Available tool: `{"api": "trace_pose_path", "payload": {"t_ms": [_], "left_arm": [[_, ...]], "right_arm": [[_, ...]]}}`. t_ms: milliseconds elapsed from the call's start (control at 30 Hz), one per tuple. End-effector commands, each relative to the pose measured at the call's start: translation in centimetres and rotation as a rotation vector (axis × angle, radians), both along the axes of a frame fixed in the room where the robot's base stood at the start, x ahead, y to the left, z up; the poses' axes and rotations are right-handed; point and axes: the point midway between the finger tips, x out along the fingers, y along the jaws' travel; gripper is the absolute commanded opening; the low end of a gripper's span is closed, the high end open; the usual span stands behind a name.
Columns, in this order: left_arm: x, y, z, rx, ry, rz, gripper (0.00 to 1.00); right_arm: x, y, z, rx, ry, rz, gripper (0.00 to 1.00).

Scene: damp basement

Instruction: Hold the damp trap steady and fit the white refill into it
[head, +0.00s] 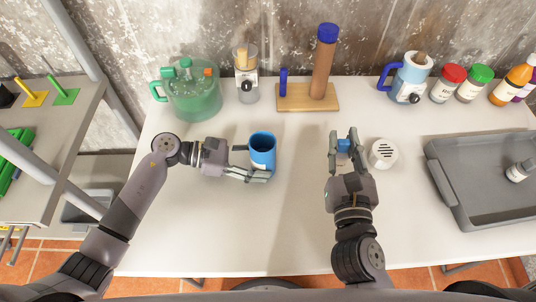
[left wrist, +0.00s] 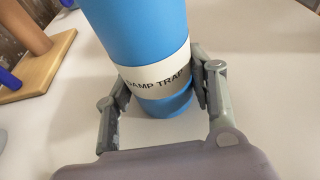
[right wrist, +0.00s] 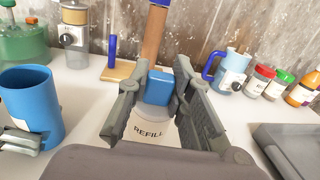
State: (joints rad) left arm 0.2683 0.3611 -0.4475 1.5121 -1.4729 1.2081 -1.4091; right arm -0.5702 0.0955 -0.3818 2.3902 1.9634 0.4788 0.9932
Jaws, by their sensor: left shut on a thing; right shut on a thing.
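The damp trap (head: 262,150) is a blue, open-topped cup with a white label band. It stands upright on the white table, left of centre, and its label reads in the left wrist view (left wrist: 160,75). My left gripper (head: 258,173) is shut on its lower part from the left. The white refill (right wrist: 148,130), labelled REFILL, has a blue top (right wrist: 158,88). My right gripper (head: 344,145) is shut on it, right of the trap and apart from it. The fingers hide much of the refill in the head view.
A white slotted round piece (head: 384,153) lies just right of my right gripper. A grey tray (head: 440,165) with a small bottle fills the right side. A green jug (head: 190,95), a wooden stand (head: 308,98) and several bottles line the back. The table between both grippers is clear.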

Motion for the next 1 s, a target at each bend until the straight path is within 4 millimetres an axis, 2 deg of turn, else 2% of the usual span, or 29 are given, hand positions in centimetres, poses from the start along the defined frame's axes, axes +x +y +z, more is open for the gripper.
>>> {"api": "trace_pose_path", "payload": {"t_ms": [33,200,400,533,667,833,1000], "left_arm": [[0.0,0.0,0.0,0.0,0.0,0.0,0.21],[0.0,0.0,0.0,0.0,0.0,0.0,0.21],[0.0,0.0,0.0,0.0,0.0,0.0,0.21],[0.0,0.0,0.0,0.0,0.0,0.0,0.21],[0.0,0.0,0.0,0.0,0.0,0.0,0.21],[0.0,0.0,0.0,0.0,0.0,-0.001,0.21],[0.0,0.0,0.0,0.0,0.0,-0.001,0.21]], "right_arm": [[1.3,1.5,1.3,0.008,-0.014,-0.011,0.0],[4.0,7.1,4.6,0.003,-0.012,-0.016,0.0],[4.8,13.0,7.8,-0.003,-0.008,0.027,0.0],[4.7,15.1,8.9,-0.003,-0.004,0.048,0.0],[4.6,16.0,8.2,-0.009,0.003,0.057,0.0],[4.5,16.1,4.9,-0.012,0.005,0.059,0.0],[4.6,16.1,3.1,-0.006,0.001,0.058,0.0]]}}
